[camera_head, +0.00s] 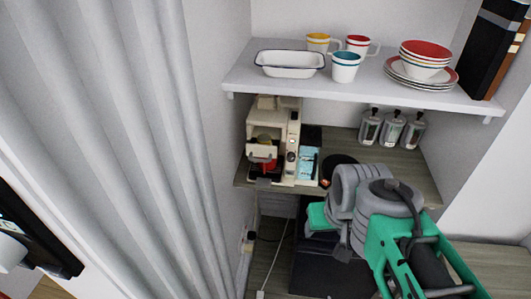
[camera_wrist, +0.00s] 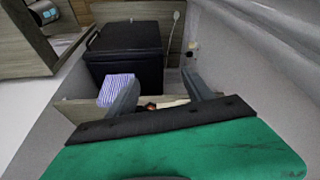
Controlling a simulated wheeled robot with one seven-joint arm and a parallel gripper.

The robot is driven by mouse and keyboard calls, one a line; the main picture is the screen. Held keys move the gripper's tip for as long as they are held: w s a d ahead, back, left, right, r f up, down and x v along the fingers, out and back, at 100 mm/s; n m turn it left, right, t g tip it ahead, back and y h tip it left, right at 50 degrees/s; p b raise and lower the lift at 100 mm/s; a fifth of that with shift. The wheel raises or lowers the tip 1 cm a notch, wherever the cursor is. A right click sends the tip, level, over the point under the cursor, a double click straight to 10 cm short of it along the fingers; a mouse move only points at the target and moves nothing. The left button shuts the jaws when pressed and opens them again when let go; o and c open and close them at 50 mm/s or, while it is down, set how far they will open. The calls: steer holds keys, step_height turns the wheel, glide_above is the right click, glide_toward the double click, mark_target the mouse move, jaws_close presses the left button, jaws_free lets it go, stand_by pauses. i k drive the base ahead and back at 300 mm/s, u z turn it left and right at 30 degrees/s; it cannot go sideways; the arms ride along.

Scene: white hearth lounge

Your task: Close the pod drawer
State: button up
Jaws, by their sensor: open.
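In the wrist view a pale wooden drawer (camera_wrist: 72,110), which I take to be the pod drawer, stands open below a black box (camera_wrist: 125,45). A blue-and-white striped item (camera_wrist: 116,88) shows at its left, and small red and white things lie between my fingers, too small to name. My gripper (camera_wrist: 160,80) is open, its two grey fingers apart over the drawer area. I cannot tell whether they touch it. The green gripper body hides the near part.
A cream coffee machine (camera_head: 272,140) stands on the wooden counter (camera_head: 345,142), with several silver canisters (camera_head: 392,129) behind. A white shelf (camera_head: 350,88) above holds cups, bowls and a tray. A pale wall or panel (camera_wrist: 250,70) rises close on the right in the wrist view.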

mark_target(253, 148)
steer(key=k, duration=0.5)
steer(key=u, duration=2.9)
steer(key=k, duration=1.25)
steer(key=z, duration=0.95)
steer(key=i, duration=1)
steer(key=u, duration=0.05)
